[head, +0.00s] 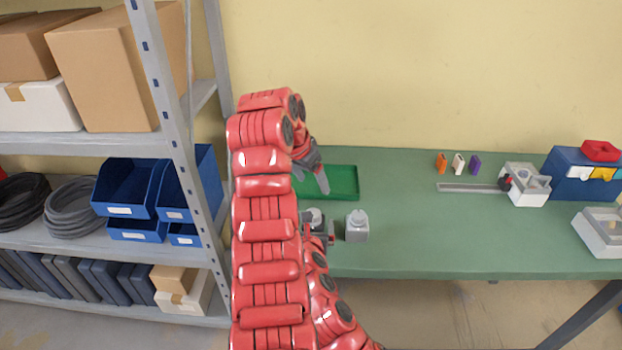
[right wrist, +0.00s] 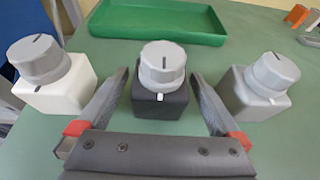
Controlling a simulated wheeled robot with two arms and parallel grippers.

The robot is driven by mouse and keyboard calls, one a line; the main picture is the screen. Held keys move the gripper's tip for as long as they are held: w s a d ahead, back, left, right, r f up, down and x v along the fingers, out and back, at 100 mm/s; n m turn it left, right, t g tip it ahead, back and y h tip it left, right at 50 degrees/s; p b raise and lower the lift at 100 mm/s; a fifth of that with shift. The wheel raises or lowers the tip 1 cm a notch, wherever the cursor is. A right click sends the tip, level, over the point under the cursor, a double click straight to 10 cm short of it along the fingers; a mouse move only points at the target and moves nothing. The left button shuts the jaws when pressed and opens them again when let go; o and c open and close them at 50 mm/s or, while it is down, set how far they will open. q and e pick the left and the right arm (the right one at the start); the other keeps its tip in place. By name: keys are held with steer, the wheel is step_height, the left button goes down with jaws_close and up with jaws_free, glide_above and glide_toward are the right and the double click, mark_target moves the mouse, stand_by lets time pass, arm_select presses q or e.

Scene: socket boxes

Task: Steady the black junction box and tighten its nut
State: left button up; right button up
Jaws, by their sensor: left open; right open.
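The black junction box (right wrist: 160,103) stands upright on the green table in the middle of the right wrist view. Its grey faceted nut (right wrist: 162,66) sits on top, with a dark line on it; a white mark shows on the box below. My right gripper (right wrist: 159,80) is open, one finger at each side of the black box, with gaps visible. In the head view my right gripper (head: 321,234) and the box are largely hidden by my left arm. My left gripper (head: 316,178) is open and empty, above the green tray's left part and beyond the box.
A white box (right wrist: 55,87) and a grey box (right wrist: 251,98), both with grey nuts, flank the black one closely. An empty green tray (head: 345,195) lies behind. Blue bins and boxes fill the shelf (head: 60,145) at left.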

steer(key=p+v, duration=0.2)
steer(key=v, duration=1.5)
steer(key=shift+s+p, duration=0.15)
steer(key=shift+p, duration=0.15)
